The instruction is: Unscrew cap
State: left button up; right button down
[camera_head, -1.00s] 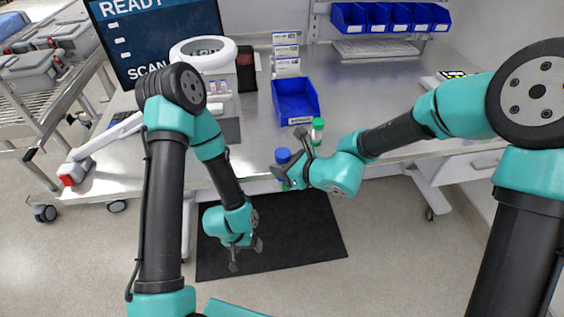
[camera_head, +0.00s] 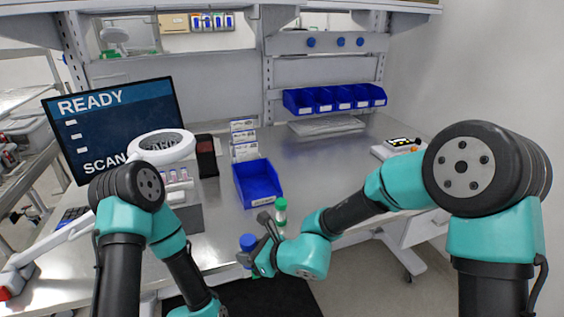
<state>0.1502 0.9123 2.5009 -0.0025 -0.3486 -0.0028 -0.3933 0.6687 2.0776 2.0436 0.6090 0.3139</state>
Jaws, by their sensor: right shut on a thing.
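A blue-capped tube (camera_head: 248,242) is at the front edge of the bench, with its blue cap uppermost. My right gripper (camera_head: 258,240) is shut on it, with one dark finger on each side; the tube's lower part is mostly hidden. A green-capped tube (camera_head: 281,212) stands just behind and to the right of the gripper, close to its upper finger. My left arm reaches down to the bottom edge of the view, and its gripper is out of the picture.
An empty blue bin (camera_head: 258,184) stands behind the tubes. A ring-shaped white device (camera_head: 160,148) and a monitor (camera_head: 118,122) are at the left. Several blue bins (camera_head: 333,99) line the back. The bench (camera_head: 335,165) has free room to the right of the near bin.

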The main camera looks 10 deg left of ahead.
jog(key=w+d+f+m+t+h, duration=0.2)
jog(key=d+f, duration=0.4)
jog(key=d, duration=0.5)
jog(key=w+d+f+m+t+h, duration=0.2)
jog(key=w+d+f+m, duration=0.1)
jog(key=d, duration=0.9)
jog(key=w+d+f+m+t+h, duration=0.2)
jog(key=w+d+f+m+t, duration=0.1)
jog(key=d+f, duration=0.5)
jog(key=w+d, duration=0.1)
jog(key=d, duration=0.2)
jog(key=shift+w+d+f, duration=0.25)
jog(key=shift+f, duration=0.05)
jog(key=shift+a, duration=0.1)
jog(key=w+a+f+n+g+y, duration=0.1)
jog(key=a+n+g+y, duration=0.2)
jog(key=a, duration=0.5)
jog(key=w+a+f+n+g+y, duration=0.1)
jog(key=a+n+g+y, duration=0.2)
jog(key=a, duration=0.5)
jog(key=shift+w+f+n+g, duration=0.3)
jog(key=shift+n+g, duration=0.1)
jog(key=shift+n, duration=0.5)
